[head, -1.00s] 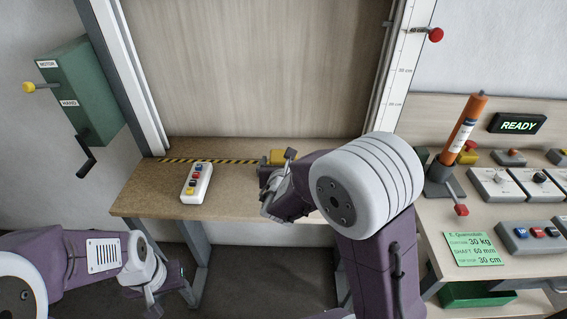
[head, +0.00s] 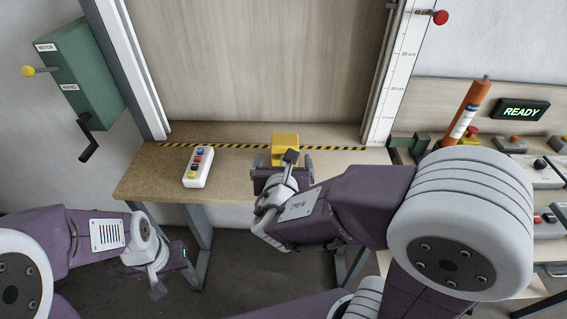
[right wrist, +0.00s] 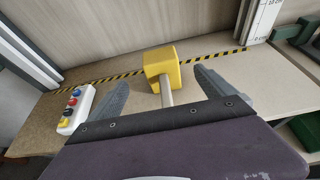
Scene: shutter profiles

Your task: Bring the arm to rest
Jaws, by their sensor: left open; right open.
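My right arm reaches in from the right in the head view, its gripper (head: 279,160) over the wooden bench in front of a yellow block (head: 285,147). In the right wrist view the two grey fingers of the right gripper (right wrist: 168,90) are spread apart. The yellow block (right wrist: 160,66), with a pale rod on its near side, stands beyond and between them; I cannot tell whether the rod touches anything of mine. My left gripper (head: 158,289) hangs low at the lower left of the head view, away from the bench, with nothing seen in it.
A white button box (head: 198,167) lies on the bench (head: 150,175), left of the yellow block. A green box with a crank (head: 80,75) is on the left wall. An orange cylinder (head: 467,110) and several control boxes stand on the right table.

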